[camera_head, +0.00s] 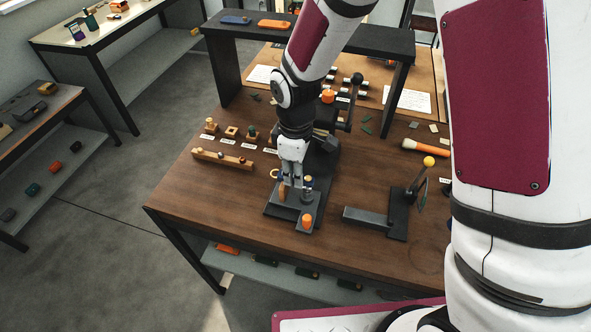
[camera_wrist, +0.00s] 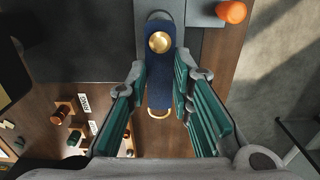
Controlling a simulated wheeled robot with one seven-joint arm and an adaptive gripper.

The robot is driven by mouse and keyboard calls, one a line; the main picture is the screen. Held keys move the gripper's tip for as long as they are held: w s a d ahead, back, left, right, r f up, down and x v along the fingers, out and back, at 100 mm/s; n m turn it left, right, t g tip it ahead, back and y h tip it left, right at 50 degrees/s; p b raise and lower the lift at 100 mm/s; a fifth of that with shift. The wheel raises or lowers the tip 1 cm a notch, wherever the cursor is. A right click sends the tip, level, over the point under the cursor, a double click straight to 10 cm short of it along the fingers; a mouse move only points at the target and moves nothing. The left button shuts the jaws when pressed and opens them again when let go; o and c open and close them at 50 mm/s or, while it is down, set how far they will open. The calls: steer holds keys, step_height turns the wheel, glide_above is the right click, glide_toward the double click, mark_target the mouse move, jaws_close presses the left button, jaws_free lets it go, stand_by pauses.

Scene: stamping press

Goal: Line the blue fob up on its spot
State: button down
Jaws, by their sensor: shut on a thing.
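The blue fob (camera_wrist: 160,92) has a round brass stud and a brass ring at its near end in the wrist view. My gripper (camera_wrist: 160,68) is shut on it, with a green-padded finger along each side. The fob's far end reaches over a grey part of the stamping press (camera_wrist: 204,13), and I cannot tell whether it touches. In the head view my gripper (camera_head: 292,182) is low over the press base (camera_head: 280,212) and mostly hides the fob. An orange knob (camera_head: 307,221) is at the press's front; the wrist view shows it too (camera_wrist: 231,11). The spot's outline is not clear.
A wooden strip with pegs (camera_head: 222,160) and several small labelled pieces lie left of the press. A black lever stand (camera_head: 398,213) stands to the right. An orange-handled tool (camera_head: 425,147) lies behind it. A black raised shelf (camera_head: 228,72) spans the back.

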steer(key=shift+f, duration=1.1)
steer(key=c, duration=1.3)
jaws_free()
steer(key=shift+c, duration=0.9)
steer(key=shift+r, duration=0.1)
steer(key=shift+r+p, duration=0.85)
steer(key=shift+r, duration=2.55)
